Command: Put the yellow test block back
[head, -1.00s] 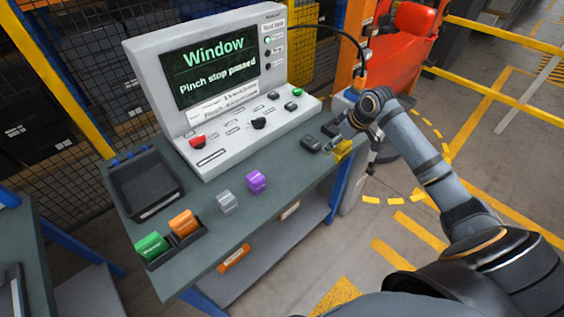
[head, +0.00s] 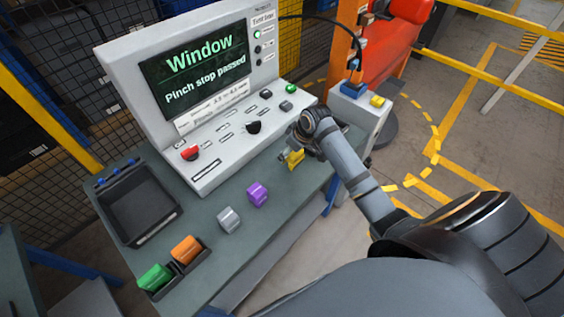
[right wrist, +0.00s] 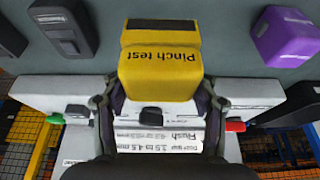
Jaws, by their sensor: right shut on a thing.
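The yellow test block (head: 295,158) shows just below my right gripper (head: 293,149), over the right part of the grey-green bench (head: 195,205). In the right wrist view the block (right wrist: 160,72) is marked "Pinch test" and sits between the fingers of my right gripper (right wrist: 160,108), which is shut on it. I cannot tell how high the block is above the bench. A black holder (head: 197,276) at the bench's front left corner carries a green block (head: 154,277) and an orange block (head: 186,249). My left gripper is not in view.
A grey block (head: 229,219) and a purple block (head: 257,194) stand on the bench. The purple block also shows in the right wrist view (right wrist: 288,38). A console (head: 215,150) reads "Pinch stop passed". An empty black tray (head: 140,203) lies at left.

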